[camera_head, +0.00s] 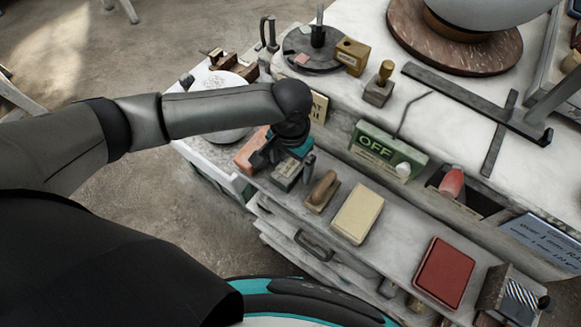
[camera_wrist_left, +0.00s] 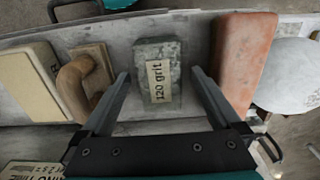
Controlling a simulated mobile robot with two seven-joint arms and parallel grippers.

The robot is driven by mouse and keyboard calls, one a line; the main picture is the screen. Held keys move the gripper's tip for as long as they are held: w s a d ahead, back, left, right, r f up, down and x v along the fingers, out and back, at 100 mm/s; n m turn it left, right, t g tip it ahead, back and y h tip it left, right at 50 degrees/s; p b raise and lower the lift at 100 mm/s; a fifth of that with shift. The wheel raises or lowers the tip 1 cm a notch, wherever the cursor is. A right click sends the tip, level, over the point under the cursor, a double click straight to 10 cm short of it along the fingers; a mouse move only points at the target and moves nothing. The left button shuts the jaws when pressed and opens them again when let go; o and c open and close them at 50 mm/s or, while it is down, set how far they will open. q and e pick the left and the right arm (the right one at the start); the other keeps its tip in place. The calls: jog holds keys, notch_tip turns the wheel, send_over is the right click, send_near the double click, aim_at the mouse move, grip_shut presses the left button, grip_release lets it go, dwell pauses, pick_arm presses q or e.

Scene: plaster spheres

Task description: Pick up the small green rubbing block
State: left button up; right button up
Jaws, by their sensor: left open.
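The small green rubbing block (camera_wrist_left: 158,49) is a mottled grey-green block with a pale "120 grit" label. It lies on the front ledge of the bench. In the head view the block (camera_head: 284,181) is partly hidden under my gripper. My left gripper (camera_head: 285,166) is above it, pointing down. In the left wrist view my left gripper (camera_wrist_left: 160,77) is open, with one finger on each side of the block and gaps between. My right gripper is not in view.
An orange-red block (camera_head: 252,148) lies on one side of the green block, and a wooden-handled tool (camera_head: 322,191) on the other. Beyond are a cream block (camera_head: 357,214) and a red block (camera_head: 443,272). A green "OFF" box (camera_head: 388,147) stands behind the ledge.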

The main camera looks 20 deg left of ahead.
pick_arm(q)
jog(key=shift+c, duration=0.2)
grip_shut()
dwell(0.5)
jog(key=shift+r, duration=0.1)
